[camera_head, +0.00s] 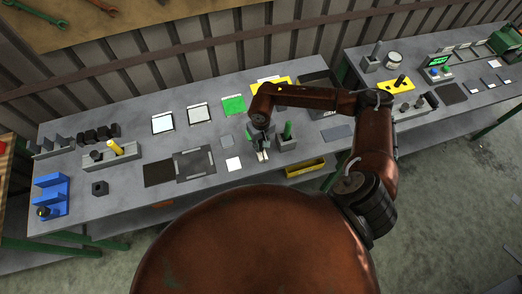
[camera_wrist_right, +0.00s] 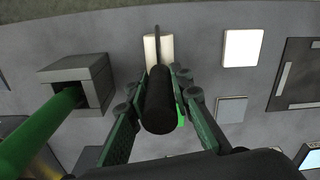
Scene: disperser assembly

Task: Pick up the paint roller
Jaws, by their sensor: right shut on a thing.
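The paint roller has a dark handle (camera_wrist_right: 158,101) and a pale white roller head (camera_wrist_right: 151,52) at the end of a thin dark rod. In the head view its white head (camera_head: 262,156) shows just below my right gripper (camera_head: 260,141), over the middle of the table. In the wrist view my right gripper (camera_wrist_right: 160,105) has its green-padded fingers on both sides of the dark handle and is shut on it. I cannot tell whether the roller touches the table. My left gripper is not in view.
A grey holder (camera_head: 287,146) with a green-handled tool (camera_wrist_right: 35,132) stands close beside the right gripper. A white square (camera_head: 233,164) and a dark framed plate (camera_head: 195,164) lie to the left. A yellow bin (camera_head: 305,169) sits at the front edge. A blue stand (camera_head: 50,197) is far left.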

